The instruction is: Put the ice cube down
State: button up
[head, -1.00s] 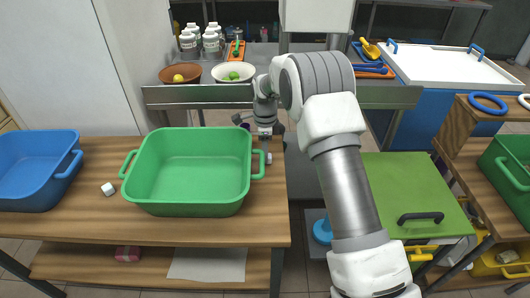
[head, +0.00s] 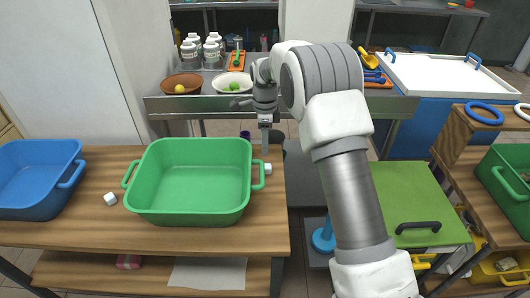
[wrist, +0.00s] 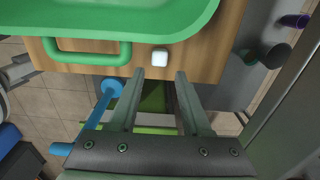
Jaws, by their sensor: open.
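A small white ice cube (head: 267,169) rests on the wooden table's right end, beside the handle of the green bin (head: 190,180). In the wrist view the ice cube (wrist: 159,57) lies on the wood near the table edge, just beyond my fingertips. My gripper (wrist: 159,73) is open, with nothing between its fingers. In the head view my gripper (head: 265,146) points down above and behind the cube, apart from it. A second white cube (head: 110,199) sits on the table left of the green bin.
A blue bin (head: 38,178) stands at the table's left end. Behind is a grey counter (head: 210,102) with bowls and white jars. A green-topped cabinet (head: 415,200) stands to the right. A dark purple object (head: 245,135) is behind the green bin.

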jog(key=s+d+r+n+t, duration=0.1)
jog(key=s+d+r+n, duration=0.3)
jog(key=s+r, duration=0.55)
jog(key=s+d+r+n+t, duration=0.2)
jog(key=s+d+r+n, duration=0.3)
jog(key=r, duration=0.7)
jog(key=s+d+n+t, duration=0.1)
jog(key=s+n, duration=0.3)
jog(key=s, duration=0.7)
jog(key=s+d+n+t, duration=0.1)
jog(key=s+d+n, duration=0.2)
jog(key=s, duration=0.7)
jog(key=shift+s+d+f+n+t+p, duration=0.3)
jog(key=shift+s+d+n, duration=0.05)
jog(key=shift+n, duration=0.65)
jog(key=shift+r, duration=0.1)
notch_tip(320, 180, up, 14)
jog(key=p, duration=1.4)
jog(key=shift+r+p, duration=0.25)
jog(key=shift+p, duration=0.1)
